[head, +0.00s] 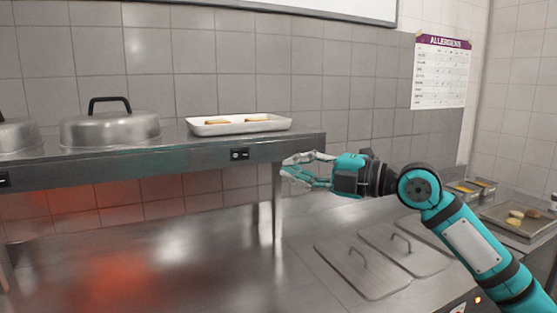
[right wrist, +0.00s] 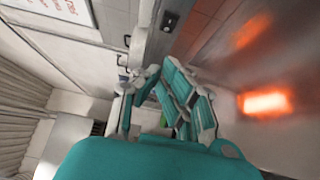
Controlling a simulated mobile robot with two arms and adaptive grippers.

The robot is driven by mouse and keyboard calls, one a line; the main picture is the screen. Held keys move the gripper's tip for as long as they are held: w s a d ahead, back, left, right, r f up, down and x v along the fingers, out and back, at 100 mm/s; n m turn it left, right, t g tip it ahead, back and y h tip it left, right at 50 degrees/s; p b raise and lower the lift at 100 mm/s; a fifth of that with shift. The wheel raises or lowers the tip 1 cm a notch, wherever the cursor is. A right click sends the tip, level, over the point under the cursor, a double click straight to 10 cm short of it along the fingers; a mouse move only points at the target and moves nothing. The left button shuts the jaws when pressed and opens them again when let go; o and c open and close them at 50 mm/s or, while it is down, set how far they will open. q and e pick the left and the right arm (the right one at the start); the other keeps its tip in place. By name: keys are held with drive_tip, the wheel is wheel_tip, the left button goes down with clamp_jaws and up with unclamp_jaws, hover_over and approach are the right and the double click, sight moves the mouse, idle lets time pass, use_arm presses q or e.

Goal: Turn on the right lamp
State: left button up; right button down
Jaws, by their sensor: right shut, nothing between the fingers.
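A small black switch (head: 239,154) sits on the front edge of the steel shelf, near its right end. It also shows in the right wrist view (right wrist: 169,22), beyond the fingers. A second black switch (head: 3,180) shows at the left picture edge. My right gripper (head: 284,165) is shut and empty, to the right of the near switch and apart from it, by the shelf's right leg. An orange-red glow (head: 110,285) lies on the counter under the left part of the shelf. The lamps themselves are hidden under the shelf. My left gripper is not in view.
The steel shelf (head: 180,164) carries a white tray (head: 270,126) with food pieces and a domed lid (head: 110,130). Steel lids with handles (head: 362,268) lie in the counter at right. The counter below the shelf is clear.

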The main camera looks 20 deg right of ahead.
drive_tip(key=p, duration=0.3)
approach(234, 154)
drive_tip(key=s+a, duration=0.1)
drive_tip(key=a, duration=0.2)
drive_tip(key=w+p, duration=0.2)
drive_tip(key=w, duration=0.2)
drive_tip(key=shift+w+a, duration=0.15)
drive_tip(key=shift+w, duration=0.3)
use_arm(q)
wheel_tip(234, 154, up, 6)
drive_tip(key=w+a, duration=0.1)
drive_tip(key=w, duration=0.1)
